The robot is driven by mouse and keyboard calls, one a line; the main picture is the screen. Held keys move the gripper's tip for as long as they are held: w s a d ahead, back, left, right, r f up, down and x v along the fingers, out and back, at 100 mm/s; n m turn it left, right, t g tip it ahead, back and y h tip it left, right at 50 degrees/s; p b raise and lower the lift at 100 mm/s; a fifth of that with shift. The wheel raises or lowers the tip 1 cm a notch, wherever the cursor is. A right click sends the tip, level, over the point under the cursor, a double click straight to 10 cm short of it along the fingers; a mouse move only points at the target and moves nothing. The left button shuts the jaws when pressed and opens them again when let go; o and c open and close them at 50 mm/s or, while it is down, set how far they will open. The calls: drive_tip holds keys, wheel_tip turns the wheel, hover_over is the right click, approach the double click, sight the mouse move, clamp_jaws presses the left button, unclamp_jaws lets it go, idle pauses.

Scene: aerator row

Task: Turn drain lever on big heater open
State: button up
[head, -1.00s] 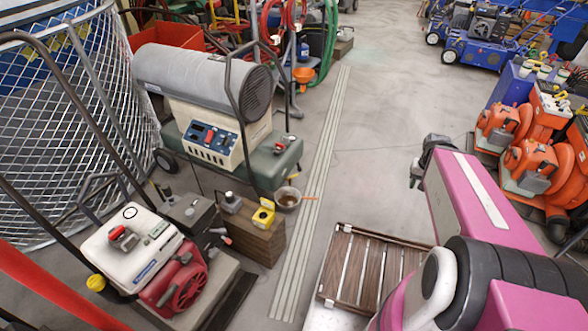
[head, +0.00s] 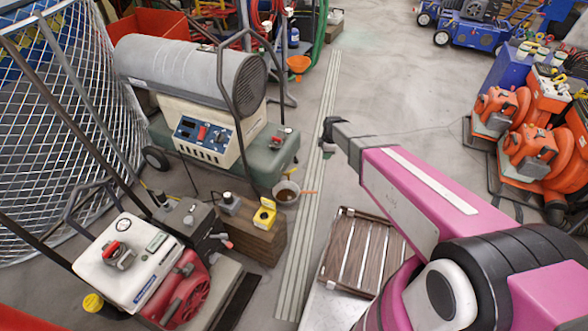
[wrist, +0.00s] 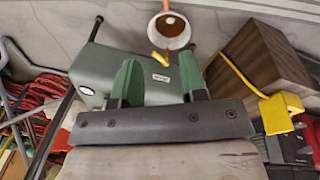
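The big heater (head: 195,85) is a grey cylinder over a cream control box and a green tank, left of centre in the head view. The green tank (wrist: 108,70) fills the middle of the wrist view. A small yellow drain lever (wrist: 159,63) sits at the tank's end, beside a pan of brown liquid (wrist: 168,32).
A wooden block (head: 252,238) with a yellow item (head: 264,214) stands in front of the tank. A white and red machine (head: 140,265) is at front left. A slatted wooden pallet (head: 362,250) lies below my arm. Orange machines stand at right. Floor behind my gripper is clear.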

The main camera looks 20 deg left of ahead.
sight(294, 170)
drive_tip(key=s+a+f+n, duration=0.1)
drive_tip(key=a+f+n, duration=0.2)
drive_tip(key=a, duration=0.4)
drive_tip(key=a+f+n, duration=0.3)
drive_tip(key=a+n, duration=0.1)
drive_tip(key=a, duration=0.3)
drive_tip(key=f, duration=0.3)
drive_tip(key=a+f, duration=0.1)
drive_tip(key=f, duration=0.3)
drive_tip(key=w+f, duration=0.1)
drive_tip(key=f, duration=0.2)
drive_tip(key=shift+a+f, duration=0.25)
drive_tip(key=shift+f, duration=0.05)
drive_tip(key=shift+s, duration=0.1)
clamp_jaws()
